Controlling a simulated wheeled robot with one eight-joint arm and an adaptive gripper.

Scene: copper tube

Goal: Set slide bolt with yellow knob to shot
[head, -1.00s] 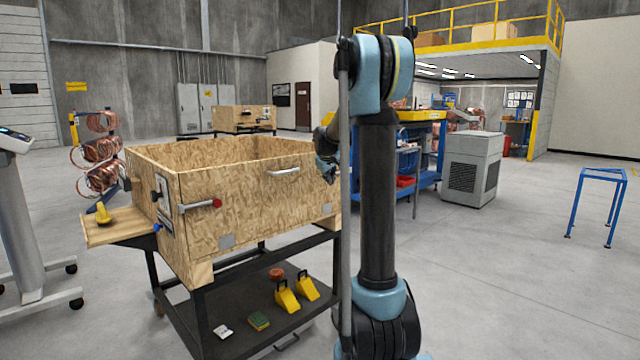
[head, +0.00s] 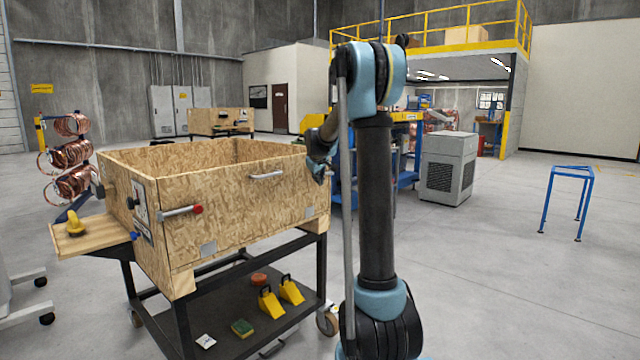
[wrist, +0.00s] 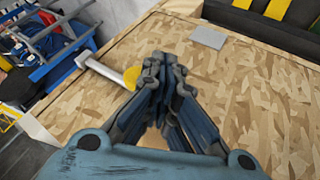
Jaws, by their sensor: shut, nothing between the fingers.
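In the wrist view the slide bolt is a pale metal rod (wrist: 103,72) with a yellow knob (wrist: 132,78) at its end, on a chipboard crate wall. My gripper (wrist: 161,62) is shut and empty, its fingertips close to the right of the knob in the picture. I cannot tell whether they touch it. In the head view my gripper (head: 319,170) is by the far right corner of the open chipboard crate (head: 240,195), partly hidden by my arm.
The floor to the right is open, with a blue stand (head: 568,195).

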